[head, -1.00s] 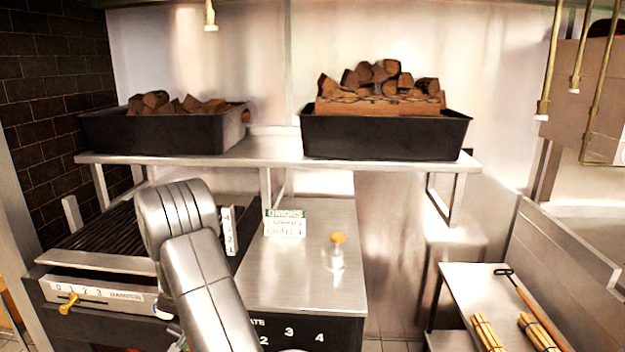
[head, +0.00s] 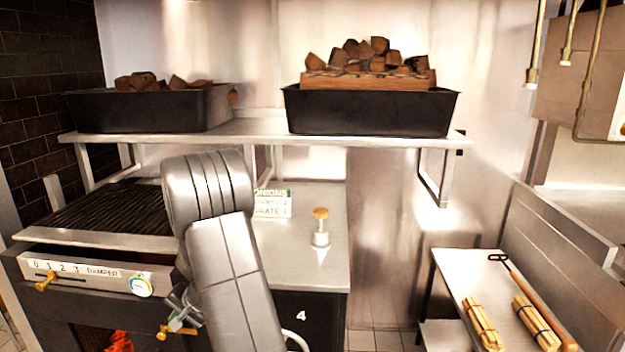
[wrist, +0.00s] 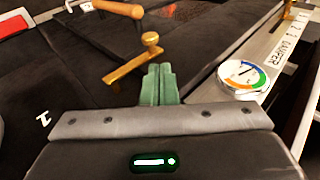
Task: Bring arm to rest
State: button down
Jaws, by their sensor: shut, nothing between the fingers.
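My arm (head: 225,270) rises in front of the grill in the head view, bent at its grey elbow. My gripper (wrist: 158,82) shows in the wrist view with its green fingers together and nothing between them. A brass handle (wrist: 135,66) appears just beyond the fingertips; I cannot tell whether they touch. The gripper's fingers are not clearly visible in the head view. The grill's round gauge (head: 141,286) is left of my arm; it also shows in the wrist view (wrist: 242,76).
The grill (head: 105,212) has a damper strip (head: 75,269) and fire below. A steel counter (head: 325,258) holds a cork-topped bottle (head: 320,230) and a sign (head: 271,204). Black bins (head: 370,112) of wood stand on a shelf. A side table (head: 455,270) holds stick bundles and a poker.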

jog(key=d+y+b, duration=0.2)
jog(key=b, duration=0.3)
jog(key=d+y+b, duration=0.1)
jog(key=y+b, duration=0.1)
jog(key=b, duration=0.3)
jog(key=d+f+t+y+b, duration=0.1)
jog(key=d+y+b, duration=0.1)
jog(key=b, duration=0.3)
jog(key=shift+s+d+m+y, duration=0.2)
jog(key=shift+d+m+y, duration=0.1)
jog(key=shift+m, duration=0.1)
jog(key=shift+d+r, duration=0.1)
jog(key=shift+d, duration=0.05)
